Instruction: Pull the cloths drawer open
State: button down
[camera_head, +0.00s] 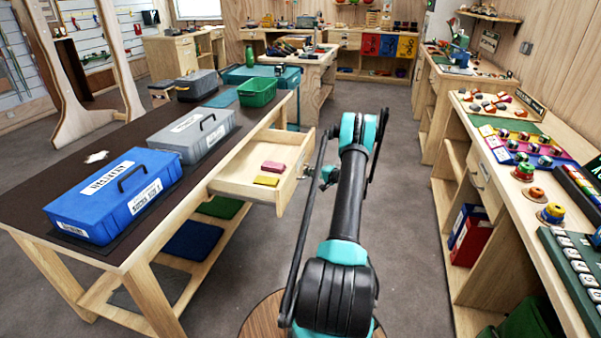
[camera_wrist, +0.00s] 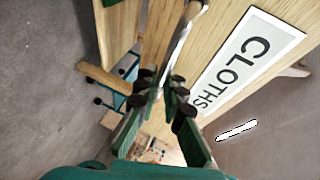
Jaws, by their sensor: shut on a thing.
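The cloths drawer (camera_head: 243,190) is part of the dark-topped wooden bench and stands pulled out from its right side. A pink cloth (camera_head: 273,166) and a yellow cloth (camera_head: 266,181) lie inside it. In the wrist view a white label (camera_wrist: 250,60) reading "CLOTHS" is on the drawer front. The drawer's metal bar handle (camera_wrist: 187,28) runs beside the label. My gripper (camera_wrist: 162,88) is shut on this handle, its dark finger pads on either side of it. In the head view my gripper (camera_head: 328,174) is small, at the drawer front, and partly covered by my arm.
On the bench (camera_head: 75,186) stand a blue case (camera_head: 115,195), a grey case (camera_head: 193,130) and a green bin (camera_head: 257,92). Grey floor (camera_head: 405,200) lies open between the bench and counter.

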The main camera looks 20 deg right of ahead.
jog(key=shift+s+d, duration=0.25)
jog(key=shift+d, duration=0.1)
jog(key=c, duration=1.6)
grip_release()
jog(key=v, duration=1.2)
jog(key=shift+d, duration=0.1)
